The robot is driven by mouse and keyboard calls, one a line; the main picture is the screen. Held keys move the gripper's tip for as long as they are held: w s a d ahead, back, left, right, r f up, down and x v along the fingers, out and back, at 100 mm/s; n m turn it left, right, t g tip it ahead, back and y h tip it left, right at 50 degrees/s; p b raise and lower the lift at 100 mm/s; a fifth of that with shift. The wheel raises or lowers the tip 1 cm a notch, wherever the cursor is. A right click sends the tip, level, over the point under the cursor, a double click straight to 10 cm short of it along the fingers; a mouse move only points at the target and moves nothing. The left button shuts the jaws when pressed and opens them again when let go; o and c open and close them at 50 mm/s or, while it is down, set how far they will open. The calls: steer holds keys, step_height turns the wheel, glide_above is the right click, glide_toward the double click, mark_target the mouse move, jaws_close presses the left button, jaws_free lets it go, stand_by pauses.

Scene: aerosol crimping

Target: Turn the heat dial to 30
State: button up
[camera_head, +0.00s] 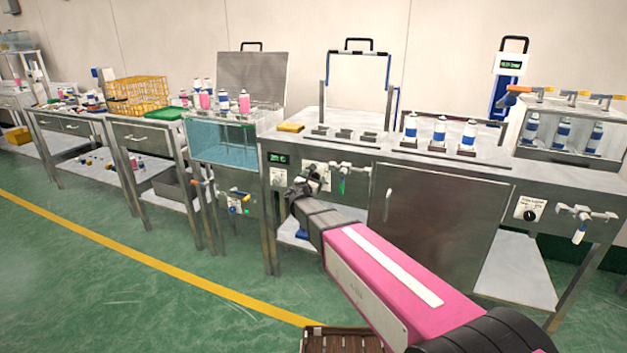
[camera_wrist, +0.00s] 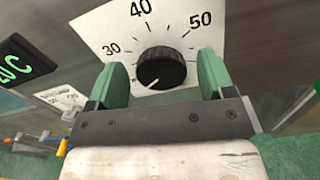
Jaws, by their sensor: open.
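The heat dial (camera_wrist: 162,68) is a black ridged knob on a white plate marked 30, 40 and 50, seen in the wrist view. A small pale mark shows at its lower left edge, below the 30. My gripper (camera_wrist: 163,78) is open, with one green finger on each side of the dial and gaps between fingers and knob. In the head view my gripper (camera_head: 306,184) is at the front panel of the bench and covers much of the dial. A digital display (camera_wrist: 22,62) at the wrist view's left edge reads what looks like 20 C, and it also shows in the head view (camera_head: 279,159).
A tap-like valve (camera_head: 345,170) sticks out right of my gripper. A glass water tank (camera_head: 222,141) stands to the left. Several blue and white cans (camera_head: 440,130) stand on the bench top. A wooden crate (camera_head: 340,340) is on the floor.

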steer(key=shift+w, duration=0.25)
steer(key=shift+d, duration=0.1)
steer(key=c, duration=0.9)
steer(key=m, duration=1.1)
steer(key=shift+s+d+f+m, duration=0.1)
steer(key=shift+m, duration=0.2)
